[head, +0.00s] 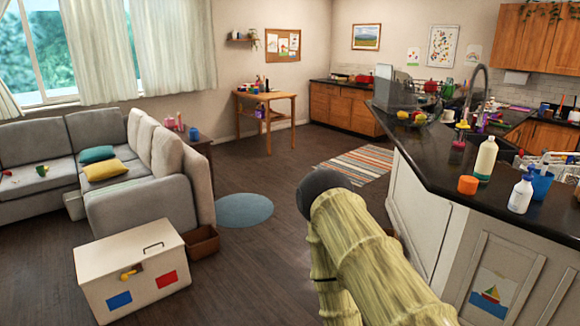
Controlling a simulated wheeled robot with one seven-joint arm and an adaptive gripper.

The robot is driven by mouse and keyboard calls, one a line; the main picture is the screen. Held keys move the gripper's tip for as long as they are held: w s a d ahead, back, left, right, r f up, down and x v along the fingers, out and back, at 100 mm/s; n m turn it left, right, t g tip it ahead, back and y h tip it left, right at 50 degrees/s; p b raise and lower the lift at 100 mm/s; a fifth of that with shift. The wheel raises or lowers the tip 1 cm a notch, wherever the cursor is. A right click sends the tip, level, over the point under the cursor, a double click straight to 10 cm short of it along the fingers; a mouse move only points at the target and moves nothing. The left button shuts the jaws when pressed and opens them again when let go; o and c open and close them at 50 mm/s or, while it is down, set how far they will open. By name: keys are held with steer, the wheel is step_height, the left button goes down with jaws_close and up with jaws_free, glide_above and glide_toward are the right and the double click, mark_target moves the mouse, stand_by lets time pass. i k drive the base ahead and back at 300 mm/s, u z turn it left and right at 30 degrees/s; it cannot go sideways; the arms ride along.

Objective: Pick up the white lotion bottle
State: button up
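A white bottle with a pump top (521,193), likely the lotion bottle, stands upright near the front edge of the dark counter (436,156) at the right of the head view. A blue cup (542,184) stands close beside it, to its right and slightly behind. A taller cream bottle (486,159) stands farther back and to the left. My arm rises from the bottom middle, left of the counter, ending in view at a dark rounded part. My gripper's fingers do not show.
An orange cup (468,185) stands left of the white bottle. A sink faucet (480,90), a dish rack (552,165) and a fruit bowl (411,118) are farther back. A white chest (131,268) and grey sofa (145,195) stand left; the floor between is mostly open.

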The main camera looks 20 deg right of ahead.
mark_target(522, 193)
steer(key=z, duration=0.9)
steer(key=i, duration=0.9)
steer(key=z, duration=0.8)
